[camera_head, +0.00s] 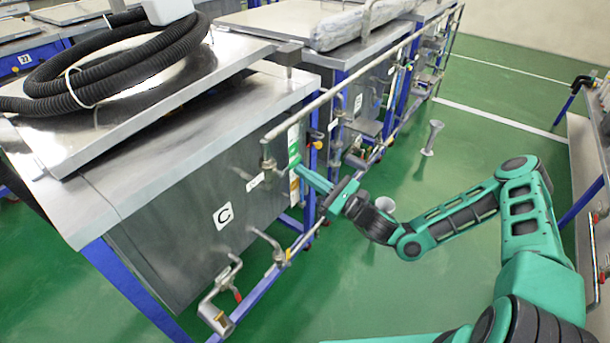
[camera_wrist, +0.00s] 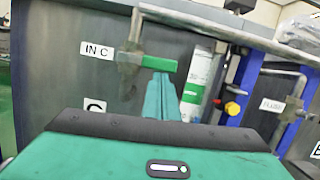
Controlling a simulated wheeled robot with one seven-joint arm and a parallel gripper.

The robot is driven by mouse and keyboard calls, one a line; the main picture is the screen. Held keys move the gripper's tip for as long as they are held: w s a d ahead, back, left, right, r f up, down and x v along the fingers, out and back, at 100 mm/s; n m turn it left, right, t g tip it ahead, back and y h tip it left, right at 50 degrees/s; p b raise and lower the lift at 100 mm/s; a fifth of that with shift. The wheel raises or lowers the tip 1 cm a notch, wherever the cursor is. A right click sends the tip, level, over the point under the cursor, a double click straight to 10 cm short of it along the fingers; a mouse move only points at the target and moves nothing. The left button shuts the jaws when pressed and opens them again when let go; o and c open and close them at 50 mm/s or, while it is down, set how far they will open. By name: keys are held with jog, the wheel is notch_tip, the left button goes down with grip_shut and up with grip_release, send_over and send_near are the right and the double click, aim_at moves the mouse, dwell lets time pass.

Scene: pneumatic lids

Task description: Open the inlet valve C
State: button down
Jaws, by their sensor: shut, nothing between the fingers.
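The inlet valve C (camera_wrist: 128,62) sits on a short vertical pipe end, right of the "IN C" label (camera_wrist: 97,50) on the steel tank wall. Its green handle (camera_wrist: 152,62) points right, crosswise to the pipe. My gripper (camera_wrist: 162,78) is shut and empty. Its fingertips are at the right part of the handle, just below it in the wrist view; I cannot tell whether they touch. In the head view the valve (camera_head: 268,163) is at the tank's upper right corner, with my gripper (camera_head: 300,168) just right of it. The handle is hard to make out there.
A long pipe rail (camera_head: 350,75) runs above the valve along the tanks. The tank's "C" plate (camera_head: 223,215) and a lower outlet pipe with a red handle (camera_head: 237,294) are below left. A black hose (camera_head: 75,85) lies on the lid.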

jog(key=shift+w+r+n, duration=0.1)
jog(key=shift+r+n, duration=0.05)
jog(key=shift+n, duration=0.15)
notch_tip(320, 180, up, 3)
jog(key=n+g, duration=0.1)
jog(key=n, duration=0.1)
jog(key=n+g, duration=0.1)
jog(key=n, duration=0.2)
jog(key=shift+w+d+f+n+y, duration=0.2)
jog(key=shift+n+y, duration=0.1)
jog(key=shift+y, duration=0.1)
jog(key=s+a+r+n+g, duration=0.2)
jog(key=r+n, duration=0.3)
jog(key=n, duration=0.7)
jog(key=shift+s+a+r+g+h, duration=0.2)
jog(key=shift+s+r+g+h, duration=0.2)
jog(key=shift+s+g, duration=0.15)
jog(key=shift+s+a+r, duration=0.1)
